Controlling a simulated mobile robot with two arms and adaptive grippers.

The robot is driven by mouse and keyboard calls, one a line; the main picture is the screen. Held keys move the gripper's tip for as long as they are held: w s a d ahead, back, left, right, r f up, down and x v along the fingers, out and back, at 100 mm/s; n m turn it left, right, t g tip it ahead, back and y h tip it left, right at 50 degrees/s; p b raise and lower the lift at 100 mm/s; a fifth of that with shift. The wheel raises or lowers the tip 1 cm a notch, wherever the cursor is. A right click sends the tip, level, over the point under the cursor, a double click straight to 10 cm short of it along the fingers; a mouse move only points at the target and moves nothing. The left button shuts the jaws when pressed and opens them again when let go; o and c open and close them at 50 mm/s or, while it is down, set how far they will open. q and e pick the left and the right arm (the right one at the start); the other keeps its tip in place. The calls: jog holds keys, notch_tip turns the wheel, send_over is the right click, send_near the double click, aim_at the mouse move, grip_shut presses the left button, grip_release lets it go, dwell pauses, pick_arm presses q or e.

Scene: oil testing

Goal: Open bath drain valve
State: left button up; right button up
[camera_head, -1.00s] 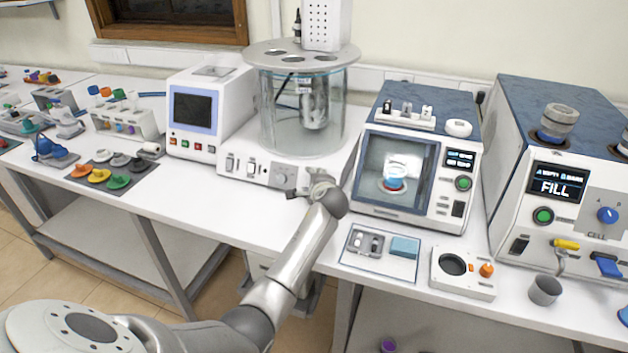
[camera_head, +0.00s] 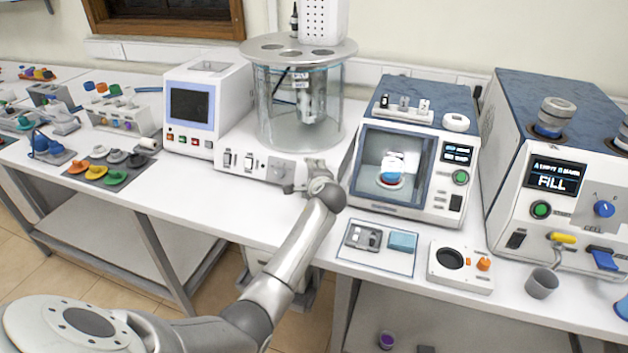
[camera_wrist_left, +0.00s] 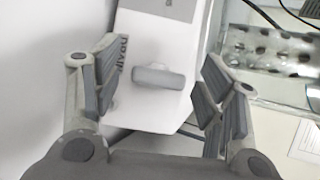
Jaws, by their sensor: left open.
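The bath is a clear glass cylinder (camera_head: 273,112) with a grey lid on a white base (camera_head: 232,180). In the head view my left wrist (camera_head: 326,192) is at the base's front right and hides most of the gripper. My right gripper is out of view.
A white device with a screen (camera_head: 190,112) stands left of the bath. A windowed device (camera_head: 402,210) stands close on the right, with a small tray (camera_head: 350,258) in front. A larger machine (camera_head: 565,130) is farther right. Bench space front left of the bath is clear.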

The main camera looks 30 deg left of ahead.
pick_arm(q)
jog(key=v, duration=1.1)
jog(key=shift+s+d, duration=0.25)
jog(key=shift+d, duration=0.1)
jog(key=shift+r, duration=0.1)
